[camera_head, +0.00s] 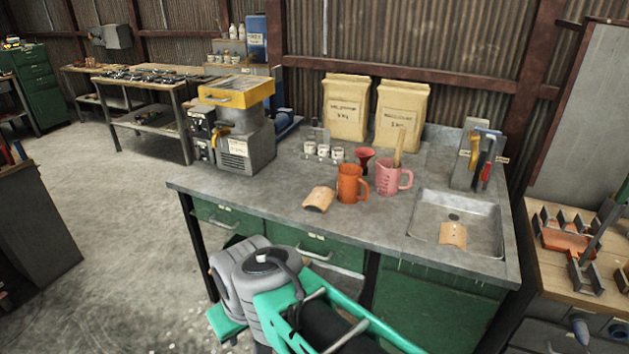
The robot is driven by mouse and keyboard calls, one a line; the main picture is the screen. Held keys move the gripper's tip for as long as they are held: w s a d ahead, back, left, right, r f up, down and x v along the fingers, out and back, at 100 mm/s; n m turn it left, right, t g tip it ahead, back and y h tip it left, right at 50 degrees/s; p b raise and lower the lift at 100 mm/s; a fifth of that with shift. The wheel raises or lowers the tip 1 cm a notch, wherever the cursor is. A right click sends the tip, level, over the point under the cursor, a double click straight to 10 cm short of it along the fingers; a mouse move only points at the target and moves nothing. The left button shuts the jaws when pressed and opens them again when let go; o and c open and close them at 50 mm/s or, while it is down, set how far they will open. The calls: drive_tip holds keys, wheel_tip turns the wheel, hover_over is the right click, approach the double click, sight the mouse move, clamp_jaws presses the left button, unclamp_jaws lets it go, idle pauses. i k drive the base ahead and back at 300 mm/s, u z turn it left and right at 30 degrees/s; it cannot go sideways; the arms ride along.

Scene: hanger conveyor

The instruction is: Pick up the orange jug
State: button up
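The orange jug (350,185) stands upright on the grey worktop (255,195), near its middle, with its handle toward the right. A pink measuring jug (388,181) stands close to its right, with a wooden stick upright in or behind it. A tan curved piece (319,199) lies just left of the orange jug, toward the front edge. My grey and green arm is at the bottom of the picture, in front of the bench and apart from the jug. I cannot make out my gripper's fingers.
A red funnel (364,159) and several small white cups (323,151) are behind the jugs. Two paper sacks (346,108) stand at the back. A yellow-topped machine (245,140) is left; a sink (470,215) and tool holder (467,165) are right. The worktop's left front is clear.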

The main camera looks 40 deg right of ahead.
sight(354, 187)
drive_tip(key=z, duration=0.3)
drive_tip(key=i, duration=1.05)
drive_tip(key=z, duration=0.6)
